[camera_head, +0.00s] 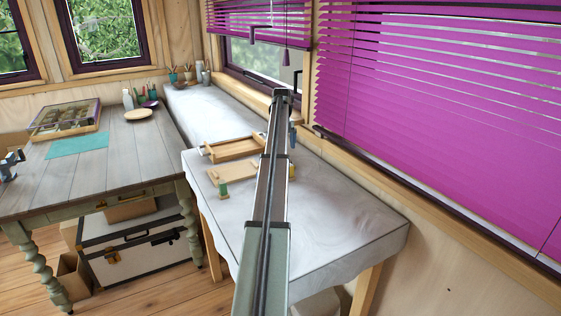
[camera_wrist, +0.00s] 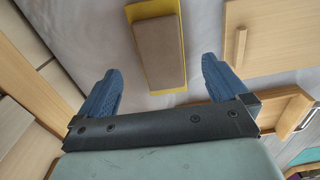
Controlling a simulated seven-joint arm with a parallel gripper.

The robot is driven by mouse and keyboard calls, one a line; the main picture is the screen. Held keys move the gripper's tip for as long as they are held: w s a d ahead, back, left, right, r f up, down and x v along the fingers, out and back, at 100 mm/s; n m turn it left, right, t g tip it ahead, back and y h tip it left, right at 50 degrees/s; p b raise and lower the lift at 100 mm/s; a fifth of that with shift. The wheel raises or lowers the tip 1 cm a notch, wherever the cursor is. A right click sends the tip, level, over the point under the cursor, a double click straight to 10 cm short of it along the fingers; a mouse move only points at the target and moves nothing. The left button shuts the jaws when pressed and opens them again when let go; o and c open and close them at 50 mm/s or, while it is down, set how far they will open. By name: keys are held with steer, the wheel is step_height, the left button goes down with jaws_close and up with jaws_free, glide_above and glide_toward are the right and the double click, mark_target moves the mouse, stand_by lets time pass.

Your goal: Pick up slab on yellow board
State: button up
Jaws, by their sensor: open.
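The slab (camera_wrist: 160,50), a flat brown block, lies on the yellow board (camera_wrist: 170,99) in the wrist view. The board's yellow shows along the slab's sides and near end. My gripper (camera_wrist: 160,70) is open, with one blue finger on each side of the slab's near end. The fingers look apart from the slab and the board; their exact height above them is hard to tell. In the head view my arm hides most of this spot, and the slab cannot be made out.
A light wooden board (camera_wrist: 265,35) lies right of the yellow board, with a wooden frame piece (camera_wrist: 270,115) nearer. In the head view, a wooden tray (camera_head: 233,149) stands left of my arm on the white-covered table (camera_head: 345,215). The table's right part is clear; purple blinds (camera_head: 430,100) hang beyond.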

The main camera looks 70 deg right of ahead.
steer(key=shift+w+d+f, duration=0.15)
steer(key=shift+f, duration=1.2)
steer(key=shift+w+d+f, duration=0.15)
steer(key=shift+f, duration=1.2)
steer(key=shift+c, duration=0.3)
steer(key=c, duration=1.3)
